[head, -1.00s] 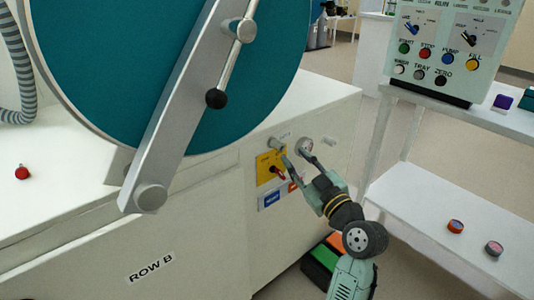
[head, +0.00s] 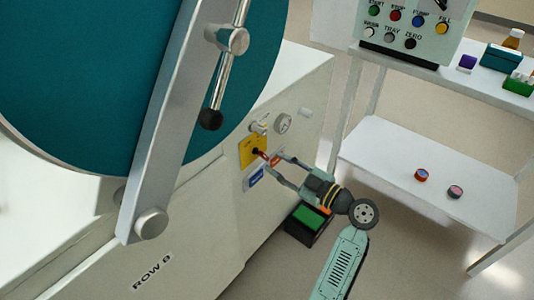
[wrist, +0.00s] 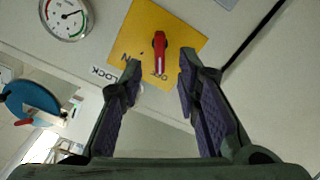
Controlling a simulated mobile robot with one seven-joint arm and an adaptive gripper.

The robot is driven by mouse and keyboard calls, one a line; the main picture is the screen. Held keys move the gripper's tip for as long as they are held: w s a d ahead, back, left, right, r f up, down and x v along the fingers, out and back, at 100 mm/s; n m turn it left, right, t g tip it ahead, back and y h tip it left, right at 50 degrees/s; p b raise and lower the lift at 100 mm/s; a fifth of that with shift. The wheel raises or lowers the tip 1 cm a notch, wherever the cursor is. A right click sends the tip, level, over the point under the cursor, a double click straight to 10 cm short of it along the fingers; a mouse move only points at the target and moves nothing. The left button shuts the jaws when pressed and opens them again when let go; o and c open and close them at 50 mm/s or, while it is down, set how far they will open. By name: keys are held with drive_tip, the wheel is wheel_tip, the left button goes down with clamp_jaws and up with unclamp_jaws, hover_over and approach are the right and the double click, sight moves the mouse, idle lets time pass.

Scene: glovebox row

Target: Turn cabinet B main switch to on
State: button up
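The main switch is a red handle (wrist: 159,50) on a yellow plate (wrist: 135,31), on the side of the cabinet marked ROW B. In the head view the yellow plate (head: 246,156) and the red handle (head: 262,153) sit low on the cabinet wall, beyond the teal disc. My gripper (head: 278,170) is open in front of the plate. In the wrist view my gripper (wrist: 157,72) has its two fingertips apart, one on each side of the handle's lower end. The plate's lettering is partly hidden, so I cannot read the handle's setting.
A round gauge (head: 283,123) and a metal fitting (head: 259,126) are just above the plate. A control box (head: 415,30) stands on the white shelf unit (head: 400,170) to the right. A black-and-green box (head: 309,221) lies on the floor below.

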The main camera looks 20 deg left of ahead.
sight(266, 157)
drive_tip(key=shift+p+x, duration=0.5)
drive_tip(key=shift+x, duration=1.85)
clamp_jaws()
